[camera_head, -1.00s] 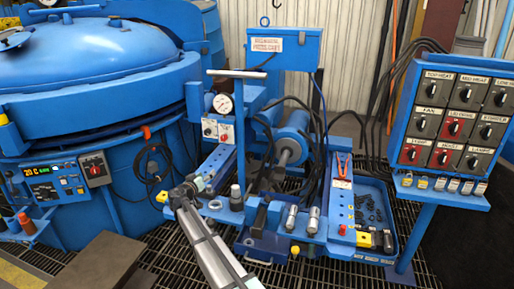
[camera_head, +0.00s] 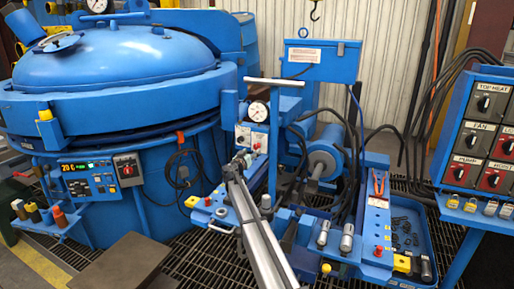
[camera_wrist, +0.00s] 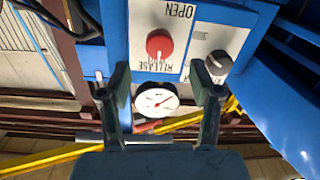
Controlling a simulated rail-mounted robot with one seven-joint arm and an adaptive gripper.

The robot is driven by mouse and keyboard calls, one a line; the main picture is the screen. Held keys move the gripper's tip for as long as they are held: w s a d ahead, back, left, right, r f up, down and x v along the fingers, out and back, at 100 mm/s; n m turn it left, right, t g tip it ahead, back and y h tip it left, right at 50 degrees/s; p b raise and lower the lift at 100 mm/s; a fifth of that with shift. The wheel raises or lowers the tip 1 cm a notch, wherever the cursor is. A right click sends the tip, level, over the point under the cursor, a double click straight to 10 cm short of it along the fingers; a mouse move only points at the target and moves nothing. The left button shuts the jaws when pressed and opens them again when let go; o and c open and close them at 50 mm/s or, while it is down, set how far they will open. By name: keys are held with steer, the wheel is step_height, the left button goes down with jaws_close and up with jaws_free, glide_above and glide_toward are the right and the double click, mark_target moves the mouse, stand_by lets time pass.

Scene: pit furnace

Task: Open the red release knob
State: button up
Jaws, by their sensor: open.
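The red release knob (camera_wrist: 160,43) is round and sits on a white plate marked RELEASE and OPEN, upside down in the wrist view. In the head view it is small, on the panel (camera_head: 257,146) below the pressure gauge. My gripper (camera_wrist: 160,80) is open and empty. Its two fingers point toward the panel, one to each side of the knob's column in the picture, with the knob beyond the tips. I cannot tell the exact gap. In the head view my gripper (camera_head: 240,160) is just below the panel.
A grey knob (camera_wrist: 217,63) sits beside the red one. The pressure gauge (camera_wrist: 156,101) shows between my fingers. A T-shaped bar (camera_head: 274,82) rises by the panel. The blue furnace (camera_head: 120,90) stands left, the bench with tools (camera_head: 376,220) right.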

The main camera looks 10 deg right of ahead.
mark_target(256, 147)
steer(key=x, duration=0.7)
steer(key=shift+w+d, duration=0.15)
steer(key=shift+w, duration=0.1)
steer(key=c, duration=1.2)
